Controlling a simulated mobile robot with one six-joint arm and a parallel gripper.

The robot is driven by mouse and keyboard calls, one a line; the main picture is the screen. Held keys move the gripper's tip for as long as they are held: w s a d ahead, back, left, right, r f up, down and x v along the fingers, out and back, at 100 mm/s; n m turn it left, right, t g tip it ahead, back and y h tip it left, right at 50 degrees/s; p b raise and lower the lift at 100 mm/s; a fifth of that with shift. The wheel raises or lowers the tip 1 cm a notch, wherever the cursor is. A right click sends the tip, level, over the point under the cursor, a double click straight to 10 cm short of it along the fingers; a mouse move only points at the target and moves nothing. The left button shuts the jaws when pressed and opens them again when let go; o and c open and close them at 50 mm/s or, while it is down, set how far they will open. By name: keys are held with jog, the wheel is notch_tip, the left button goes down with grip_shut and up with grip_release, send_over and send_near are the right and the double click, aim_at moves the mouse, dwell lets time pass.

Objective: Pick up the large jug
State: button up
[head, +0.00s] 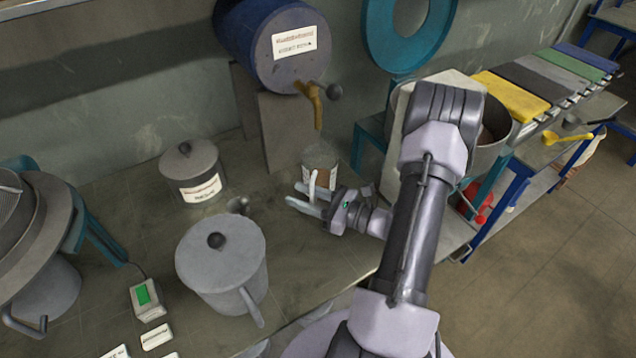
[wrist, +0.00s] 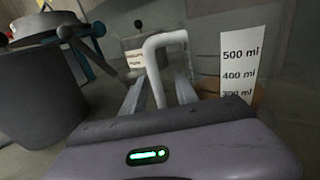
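The large jug (head: 320,157) is a see-through measuring jug with a white handle, upright on the bench below the blue barrel's tap. In the wrist view its scale strip (wrist: 238,65) reads 500, 400 and 300 ml, and its white handle (wrist: 163,50) stands between my fingers. My gripper (head: 296,194) is at the jug's near side, fingers pointing left. In the wrist view my gripper (wrist: 158,85) is open, with gaps beside the handle; whether either finger touches it I cannot tell. My gripper body hides the handle's lower end.
A grey lidded pot (head: 220,262) stands left of my gripper, with a smaller lidded pot (head: 191,172) behind it. The blue barrel (head: 268,45) and its brass tap (head: 311,98) hang above the jug. A large metal pot (head: 497,125) stands to the right behind my arm.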

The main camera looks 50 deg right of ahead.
jog(key=shift+w+r, duration=0.1)
grip_shut()
dwell(1.3)
